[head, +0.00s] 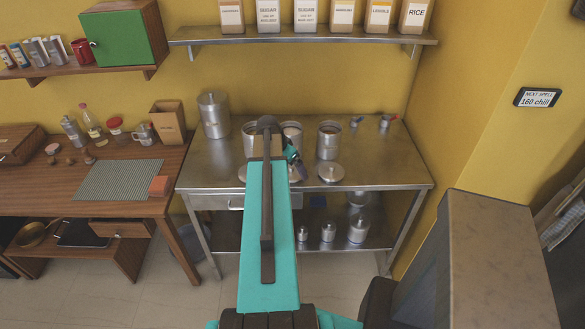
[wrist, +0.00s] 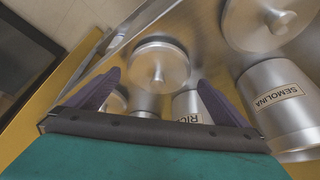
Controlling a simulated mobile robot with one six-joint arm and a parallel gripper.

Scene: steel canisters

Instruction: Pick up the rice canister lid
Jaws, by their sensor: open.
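In the wrist view a round steel lid with a knob (wrist: 160,66) lies flat by the canister labelled RIC… (wrist: 188,104), whose label is partly hidden by a finger. The purple fingers of my gripper (wrist: 159,79) are apart on either side of this lid in the picture, with nothing held. In the head view my gripper (head: 297,165) is over the front of the steel table, partly hidden by my arm. A lid (head: 331,174) lies to its right, in front of an open canister (head: 328,141). I cannot tell contact.
The SEMOLINA canister (wrist: 280,100) and another lid (wrist: 262,18) are at the right of the wrist view. The steel table (head: 400,165) also holds a tall closed canister (head: 213,116) and other open ones. A lower shelf holds several canisters. The table's front right is clear.

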